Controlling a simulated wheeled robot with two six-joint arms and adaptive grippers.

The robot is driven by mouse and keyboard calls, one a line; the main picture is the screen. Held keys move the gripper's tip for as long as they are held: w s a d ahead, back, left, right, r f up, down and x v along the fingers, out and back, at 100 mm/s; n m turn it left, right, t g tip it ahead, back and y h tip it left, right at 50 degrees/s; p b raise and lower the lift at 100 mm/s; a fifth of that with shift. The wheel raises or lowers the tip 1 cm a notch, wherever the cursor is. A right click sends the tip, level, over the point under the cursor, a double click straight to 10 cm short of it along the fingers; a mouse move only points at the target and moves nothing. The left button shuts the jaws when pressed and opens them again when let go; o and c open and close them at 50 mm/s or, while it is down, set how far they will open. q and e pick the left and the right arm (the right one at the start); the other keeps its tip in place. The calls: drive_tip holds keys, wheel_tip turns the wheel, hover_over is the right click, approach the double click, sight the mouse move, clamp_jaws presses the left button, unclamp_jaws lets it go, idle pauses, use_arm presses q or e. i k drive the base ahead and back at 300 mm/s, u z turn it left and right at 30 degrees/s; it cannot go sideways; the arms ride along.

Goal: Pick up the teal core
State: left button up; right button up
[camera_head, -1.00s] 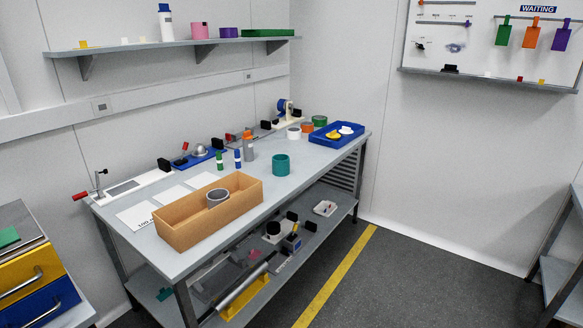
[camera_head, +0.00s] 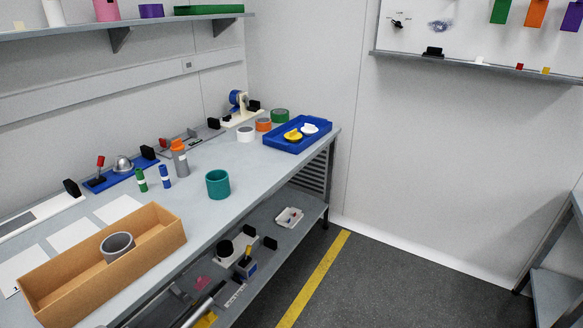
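The teal core (camera_head: 217,185) is a short, hollow, open-topped cylinder. It stands upright on the grey workbench (camera_head: 205,222), close to the front edge and right of the wooden box. Nothing touches it and it is in full view. Neither of my grippers shows in the head view.
A wooden box (camera_head: 68,291) with a grey ring (camera_head: 117,246) is left of the core. Green (camera_head: 141,180) and blue (camera_head: 166,177) markers and an orange-topped grey bottle (camera_head: 180,158) stand behind it. A blue tray (camera_head: 289,146) is at the right. Bench around the core is clear.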

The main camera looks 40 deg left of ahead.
sight(218, 184)
drive_tip(key=z, duration=0.2)
drive_tip(key=i, duration=1.65)
drive_tip(key=u, duration=0.45)
drive_tip(key=i, duration=0.9)
drive_tip(key=u, duration=0.65)
